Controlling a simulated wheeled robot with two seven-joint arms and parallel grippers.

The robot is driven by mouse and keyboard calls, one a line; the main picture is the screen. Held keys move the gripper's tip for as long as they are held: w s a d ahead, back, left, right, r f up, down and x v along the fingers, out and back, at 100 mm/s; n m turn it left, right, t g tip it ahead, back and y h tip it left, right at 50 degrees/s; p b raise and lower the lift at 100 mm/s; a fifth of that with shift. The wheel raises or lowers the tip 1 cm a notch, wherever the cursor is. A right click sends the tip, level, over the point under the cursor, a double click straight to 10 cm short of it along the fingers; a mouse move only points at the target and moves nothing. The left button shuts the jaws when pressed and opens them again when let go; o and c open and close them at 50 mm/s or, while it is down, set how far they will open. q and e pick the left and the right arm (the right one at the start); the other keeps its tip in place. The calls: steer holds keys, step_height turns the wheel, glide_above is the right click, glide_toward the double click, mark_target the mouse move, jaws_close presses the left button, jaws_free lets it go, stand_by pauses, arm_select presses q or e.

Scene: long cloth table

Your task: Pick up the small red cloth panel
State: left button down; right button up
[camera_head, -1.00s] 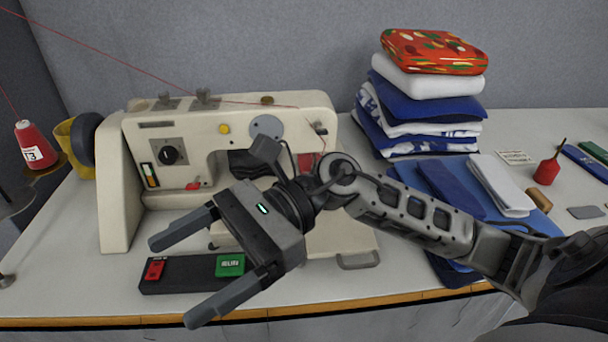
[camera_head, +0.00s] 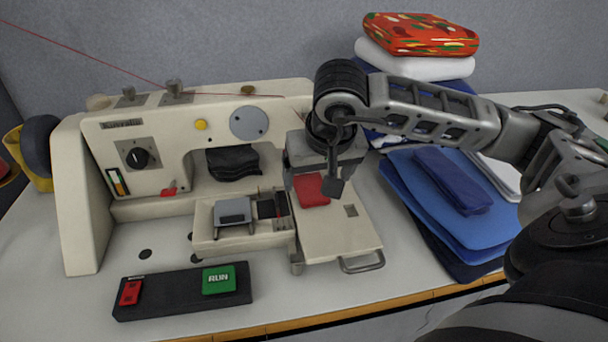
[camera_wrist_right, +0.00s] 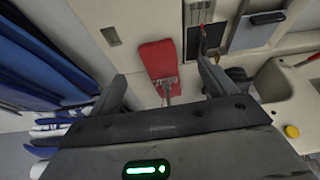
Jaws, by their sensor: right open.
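The small red cloth panel (camera_head: 312,191) lies on the flat bed of the cream sewing machine (camera_head: 333,235), partly hidden by my right gripper (camera_head: 318,184). In the right wrist view the red panel (camera_wrist_right: 157,58) lies between and beyond the two spread fingers of the gripper (camera_wrist_right: 163,85). A small metal part of the machine stands at the panel's edge there. The right gripper points down over the panel, open and empty. I cannot tell how much height separates the fingertips from the cloth. My left gripper is in neither view.
A black control box (camera_head: 183,294) with a green RUN button stands in front of the machine. Folded blue cloths (camera_head: 450,205) lie right of the bed. A stack of folded cloth with a patterned orange piece (camera_head: 420,35) stands behind. The machine's head is close left of the gripper.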

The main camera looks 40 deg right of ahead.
mark_target(314, 193)
steer(key=shift+d+x, duration=0.2)
steer(key=shift+x, duration=1.55)
steer(key=shift+d+x, duration=0.15)
steer(key=shift+x, duration=1.6)
steer(key=shift+w+r, duration=0.15)
steer(key=c, duration=1.1)
steer(key=shift+c, duration=0.3)
steer(key=shift+r, duration=0.15)
